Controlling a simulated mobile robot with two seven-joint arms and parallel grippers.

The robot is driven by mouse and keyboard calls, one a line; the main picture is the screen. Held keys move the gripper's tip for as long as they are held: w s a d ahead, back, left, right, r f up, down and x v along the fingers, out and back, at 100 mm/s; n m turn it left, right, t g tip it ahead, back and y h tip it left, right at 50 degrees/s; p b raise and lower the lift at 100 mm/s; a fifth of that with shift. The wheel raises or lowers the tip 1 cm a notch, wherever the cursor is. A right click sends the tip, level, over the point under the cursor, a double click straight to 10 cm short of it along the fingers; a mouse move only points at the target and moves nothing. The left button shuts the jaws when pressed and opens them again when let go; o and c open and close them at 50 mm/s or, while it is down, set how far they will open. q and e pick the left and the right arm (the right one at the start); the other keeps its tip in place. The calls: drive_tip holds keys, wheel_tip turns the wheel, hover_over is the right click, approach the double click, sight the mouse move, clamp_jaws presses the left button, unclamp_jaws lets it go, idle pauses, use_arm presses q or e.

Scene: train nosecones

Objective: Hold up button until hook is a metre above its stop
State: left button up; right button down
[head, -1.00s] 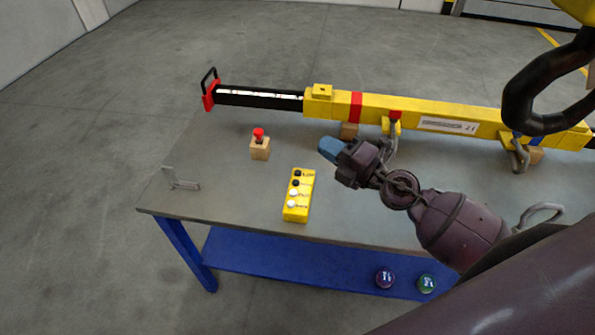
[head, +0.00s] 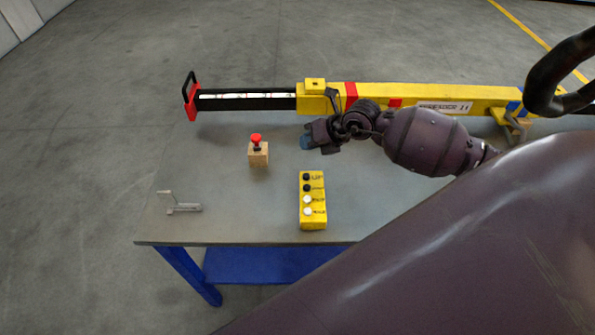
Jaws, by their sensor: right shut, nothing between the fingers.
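A yellow button box (head: 313,217) lies on the table with a column of black and white buttons. Its labels are too small to read surely; the top button (head: 306,176) is black. My right gripper (head: 306,142), with blue fingertips, is shut and empty. In the picture it shows just beyond the box's top end, apart from the buttons; its height above the table is hard to judge. A thick black hook (head: 560,75) hangs at the upper right, cut off by the frame edge. Its stop cannot be made out. My left gripper is out of view.
A long yellow spreader beam (head: 400,95) with a black end lies along the table's back. A red button on a wooden block (head: 258,155) stands left of the box. A grey metal bracket (head: 182,207) lies near the table's left corner. Bare tabletop (head: 230,205) lies between.

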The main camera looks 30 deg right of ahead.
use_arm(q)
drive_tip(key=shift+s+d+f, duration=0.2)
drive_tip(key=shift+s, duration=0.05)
use_arm(e)
drive_tip(key=shift+s+d, duration=0.1)
drive_tip(key=shift+f, duration=0.15)
drive_tip(key=b, duration=0.6)
hover_over(308, 174)
wheel_tip(308, 174, down, 6)
drive_tip(key=shift+f, duration=0.1)
drive_tip(key=shift+f+b, duration=0.45)
drive_tip(key=shift+f, duration=0.7)
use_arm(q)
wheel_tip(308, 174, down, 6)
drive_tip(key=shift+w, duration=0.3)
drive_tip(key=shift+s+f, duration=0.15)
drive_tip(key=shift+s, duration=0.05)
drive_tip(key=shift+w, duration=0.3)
